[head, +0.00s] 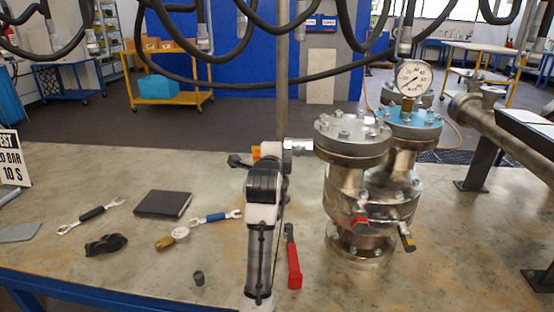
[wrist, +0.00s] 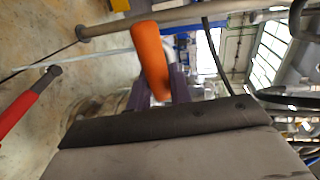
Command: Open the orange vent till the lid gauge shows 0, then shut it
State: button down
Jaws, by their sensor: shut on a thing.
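The orange vent handle (wrist: 151,60) stands between the purple fingers of my gripper (wrist: 160,84) in the wrist view; the fingers are shut on it. In the head view a bit of orange (head: 271,148) shows behind my arm, beside a silver fitting (head: 298,146) at the left of the vessel (head: 350,190). My arm hides the fingertips there. The lid gauge (head: 414,78) stands upright on the blue lid (head: 412,121). Its white dial faces me, but its numbers and needle are too small to read surely.
A red-handled tool (head: 293,262) lies right of my arm. Wrenches (head: 91,214), a dark pad (head: 163,204) and small parts lie on the bench (head: 60,265) to the left. Black hoses (head: 270,82) hang above. A flanged pipe (head: 500,125) is at the right.

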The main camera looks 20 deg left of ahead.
jog(key=shift+r+m, duration=0.15)
jog(key=shift+m, duration=0.15)
jog(key=c, duration=1.3)
grip_release()
jog(key=b+v, duration=0.2)
jog(key=v, duration=1.1)
jog(key=shift+s+d+r, duration=0.1)
jog(key=shift+s+d, duration=0.05)
jog(key=shift+s, duration=0.2)
